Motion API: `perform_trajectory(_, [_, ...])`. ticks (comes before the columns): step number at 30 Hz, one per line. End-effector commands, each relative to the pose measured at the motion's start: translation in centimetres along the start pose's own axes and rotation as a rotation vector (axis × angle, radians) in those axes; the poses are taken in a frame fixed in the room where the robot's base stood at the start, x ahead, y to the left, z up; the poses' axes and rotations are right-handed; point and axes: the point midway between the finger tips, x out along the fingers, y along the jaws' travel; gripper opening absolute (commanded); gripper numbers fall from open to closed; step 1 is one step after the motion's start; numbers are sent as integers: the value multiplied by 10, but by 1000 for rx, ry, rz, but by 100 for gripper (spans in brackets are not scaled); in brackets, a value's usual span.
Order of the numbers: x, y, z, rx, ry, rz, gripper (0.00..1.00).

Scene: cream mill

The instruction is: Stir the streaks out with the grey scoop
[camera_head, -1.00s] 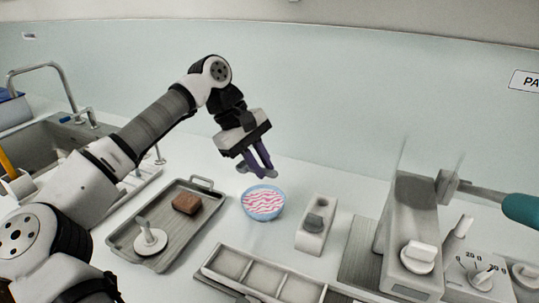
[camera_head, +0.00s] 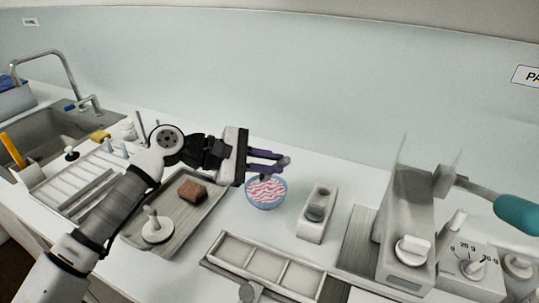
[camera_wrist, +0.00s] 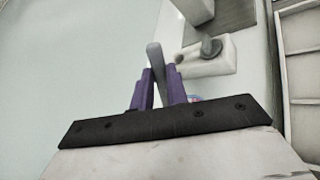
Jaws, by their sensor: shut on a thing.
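The bowl (camera_head: 266,193) is light blue, and its contents show pink and white streaks. My gripper (camera_head: 284,162) is just above the bowl's far rim in the head view, with its purple fingers pointing right. In the wrist view the fingers (camera_wrist: 160,88) are shut on a grey rod-like handle (camera_wrist: 156,58), which looks like the grey scoop's. The scoop's far end is mostly hidden, so I cannot tell whether it touches the contents. A sliver of the bowl (camera_wrist: 195,99) shows beside a finger in the wrist view.
A white block (camera_head: 309,230) holding a grey piece (camera_head: 317,208) stands right of the bowl. A grey tray (camera_head: 190,226) with a brown block (camera_head: 192,190) and a white handled disc (camera_head: 157,228) is left. A sectioned tray (camera_head: 262,263) lies in front, and a machine (camera_head: 407,225) stands right.

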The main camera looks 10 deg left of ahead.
Motion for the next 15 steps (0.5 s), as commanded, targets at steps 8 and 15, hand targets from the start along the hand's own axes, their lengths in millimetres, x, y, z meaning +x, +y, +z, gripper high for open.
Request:
perform_trajectory(8, [8,-14,-19,0,0,1,0])
perform_trajectory(15, [12,-21,-29,1,0,0,0])
